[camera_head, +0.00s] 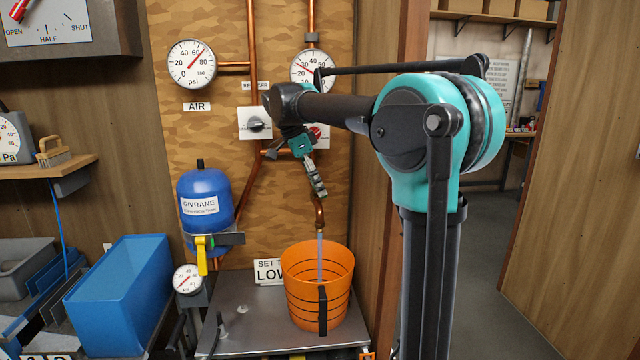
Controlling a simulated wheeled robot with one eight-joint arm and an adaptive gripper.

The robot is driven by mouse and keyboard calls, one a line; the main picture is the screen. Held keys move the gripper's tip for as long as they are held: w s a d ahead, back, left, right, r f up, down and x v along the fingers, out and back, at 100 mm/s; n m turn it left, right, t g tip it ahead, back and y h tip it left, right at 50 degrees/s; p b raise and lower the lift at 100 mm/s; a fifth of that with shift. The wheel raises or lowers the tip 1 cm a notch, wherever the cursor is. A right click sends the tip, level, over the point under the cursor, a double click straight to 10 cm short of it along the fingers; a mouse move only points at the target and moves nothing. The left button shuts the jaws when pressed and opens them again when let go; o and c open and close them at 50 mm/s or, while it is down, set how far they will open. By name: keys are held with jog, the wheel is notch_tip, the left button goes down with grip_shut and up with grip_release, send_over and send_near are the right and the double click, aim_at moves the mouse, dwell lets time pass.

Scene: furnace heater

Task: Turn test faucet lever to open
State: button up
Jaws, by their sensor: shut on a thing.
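The test faucet (319,212) is a copper spout on the wooden panel, above the orange bucket (304,277). A thin pale stream (320,250) runs straight down from its mouth into the bucket. My gripper (318,188) reaches down to the top of the faucet. It is shut on the faucet lever, which my fingers mostly hide. The lever's exact angle cannot be told.
A blue Givrane tank (207,205) with a yellow valve handle (202,255) stands left of the bucket. A switch plate (255,123) and pressure gauges (192,64) are on the panel. A blue bin (120,297) is at lower left.

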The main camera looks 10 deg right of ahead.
jog(key=shift+a+f+m+g, duration=0.2)
jog(key=shift+a+m+g, duration=0.1)
jog(key=shift+m, duration=0.4)
jog(key=shift+s, duration=0.1)
jog(key=o, duration=1.7)
jog(key=shift+r, duration=0.1)
jog(key=v, duration=1.2)
jog(key=shift+w, duration=0.2)
jog(key=shift+d, duration=0.1)
